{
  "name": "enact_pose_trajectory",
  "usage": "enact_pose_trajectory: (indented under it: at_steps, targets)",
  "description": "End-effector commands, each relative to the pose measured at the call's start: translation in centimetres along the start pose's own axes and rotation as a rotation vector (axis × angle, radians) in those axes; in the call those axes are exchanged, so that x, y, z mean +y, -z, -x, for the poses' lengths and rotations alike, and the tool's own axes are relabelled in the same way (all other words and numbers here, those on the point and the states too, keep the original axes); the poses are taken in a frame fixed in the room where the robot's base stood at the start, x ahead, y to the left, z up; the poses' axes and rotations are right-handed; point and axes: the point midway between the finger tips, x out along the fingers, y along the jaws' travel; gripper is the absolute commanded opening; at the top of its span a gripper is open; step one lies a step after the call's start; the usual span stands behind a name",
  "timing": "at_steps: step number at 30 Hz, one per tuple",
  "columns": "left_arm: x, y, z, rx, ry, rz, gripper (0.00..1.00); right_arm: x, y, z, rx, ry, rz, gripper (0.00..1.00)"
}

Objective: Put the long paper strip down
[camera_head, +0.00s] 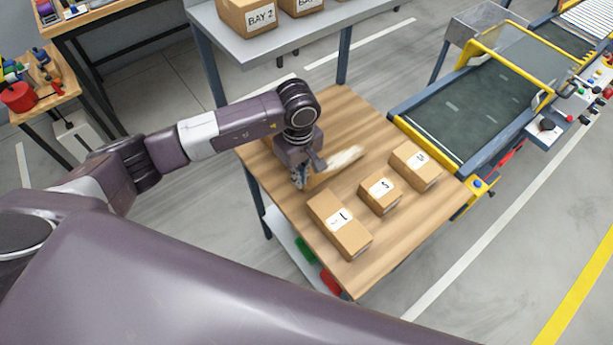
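My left gripper (303,179) points down over the left part of the wooden table, behind the large box. Its fingers look closed on the near end of the long paper strip (343,158), a pale, slightly crumpled band. The strip runs from the fingers up and to the right in the picture. Its end at the fingers is partly hidden by the gripper. I cannot tell whether the strip touches the tabletop. My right gripper is not in view.
The wooden table (340,112) carries three labelled cardboard boxes: large (340,225), small (379,194) and medium (415,165). The table's back part is bare. A grey shelf (300,37) with bay boxes stands behind. A conveyor (465,115) with yellow rails lies to the right.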

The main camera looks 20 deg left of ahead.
Motion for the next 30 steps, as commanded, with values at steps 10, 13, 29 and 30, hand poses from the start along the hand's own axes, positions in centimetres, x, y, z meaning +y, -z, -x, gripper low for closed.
enact_pose_trajectory:
  at_steps: [10,13,29,30]
  targets:
    - [1.9,-0.1,-1.1,-0.004,0.007,0.004,0.00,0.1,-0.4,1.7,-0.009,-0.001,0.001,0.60]
    - [2.0,-0.1,-2.5,-0.003,0.003,0.003,0.00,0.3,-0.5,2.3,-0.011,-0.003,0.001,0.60]
    - [2.0,0.0,-3.8,0.000,-0.001,0.000,0.04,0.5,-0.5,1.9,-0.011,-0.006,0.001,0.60]
    - [2.0,0.0,-3.8,0.000,-0.001,0.000,0.09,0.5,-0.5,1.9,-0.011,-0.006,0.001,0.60]
